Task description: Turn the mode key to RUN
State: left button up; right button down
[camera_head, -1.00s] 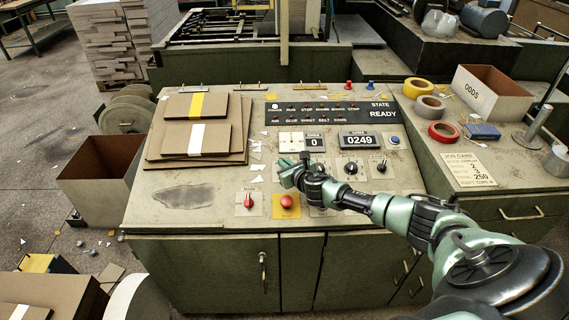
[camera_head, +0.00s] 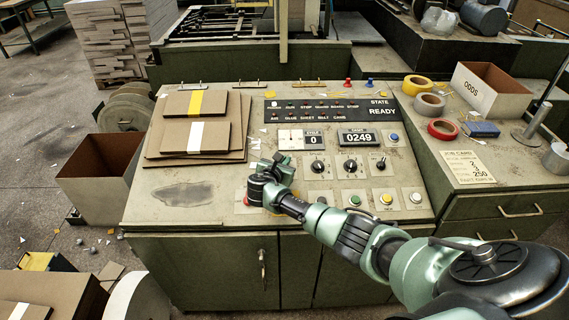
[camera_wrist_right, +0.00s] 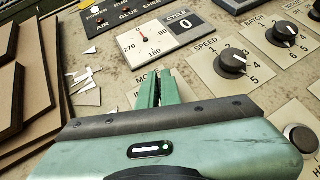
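The mode key is hidden behind my right gripper (camera_head: 273,165) in both current views. Part of its plate with the start of the "MODE" label (camera_wrist_right: 146,77) shows beside the fingers in the right wrist view. The two green fingers (camera_wrist_right: 157,90) point down at that plate and stand close together, with a thin dark gap between them. I cannot see whether the key is between them or whether they touch it. The control panel (camera_head: 220,245) is a green cabinet with a worn beige top. My left gripper is not in view.
The speed knob (camera_head: 317,167) and batch knob (camera_head: 350,166) are to the right. Push buttons (camera_head: 355,200) line the front edge, some under my right arm. Brown boards (camera_head: 195,137) lie left. The display (camera_head: 360,138) reads 0249, the state reads READY.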

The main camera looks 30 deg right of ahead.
jog(key=shift+m+g+h+b, duration=0.4)
jog(key=shift+m+g+h, duration=0.1)
jog(key=shift+m+g, duration=0.25)
jog(key=shift+m, duration=0.25)
jog(key=c, duration=1.6)
grip_release()
jog(key=v, duration=0.8)
jog(key=shift+p, duration=0.3)
